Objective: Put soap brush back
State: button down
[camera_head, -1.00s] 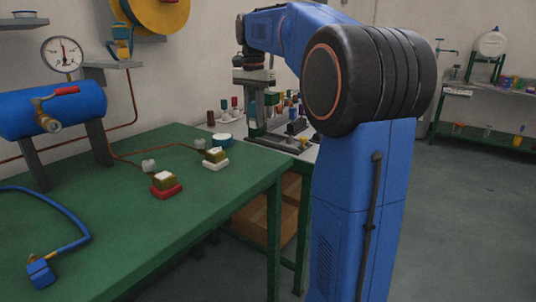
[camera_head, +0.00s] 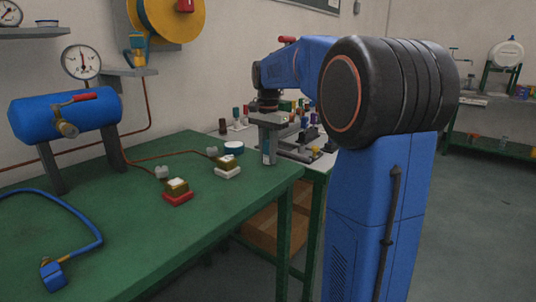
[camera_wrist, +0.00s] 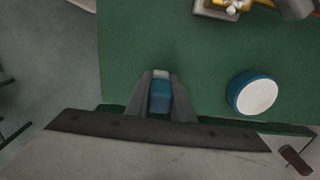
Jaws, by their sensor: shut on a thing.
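My gripper (camera_head: 268,138) is over the back right corner of the green bench (camera_head: 120,235). In the wrist view my gripper (camera_wrist: 160,92) is shut on a small blue piece with a pale end, which I take to be the soap brush (camera_wrist: 160,98). The held brush (camera_head: 268,156) hangs upright below the fingers in the head view. Its lower end is close to the bench edge; I cannot tell whether it touches. A round blue tub with a white top (camera_head: 233,148) stands on the bench left of the gripper, apart from it. It also shows in the wrist view (camera_wrist: 254,93).
Two small brass-coloured blocks on a red base (camera_head: 177,192) and a white base (camera_head: 228,167) sit on the bench. A blue tank (camera_head: 65,112) and blue hose (camera_head: 95,228) are at left. A side table behind holds several small items. The front bench middle is clear.

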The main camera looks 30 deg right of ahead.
jog(key=c, duration=1.5)
grip_release()
jog(key=shift+f, duration=0.1)
jog(key=shift+c, duration=0.2)
notch_tip(320, 180, up, 12)
jog(key=shift+r, duration=0.15)
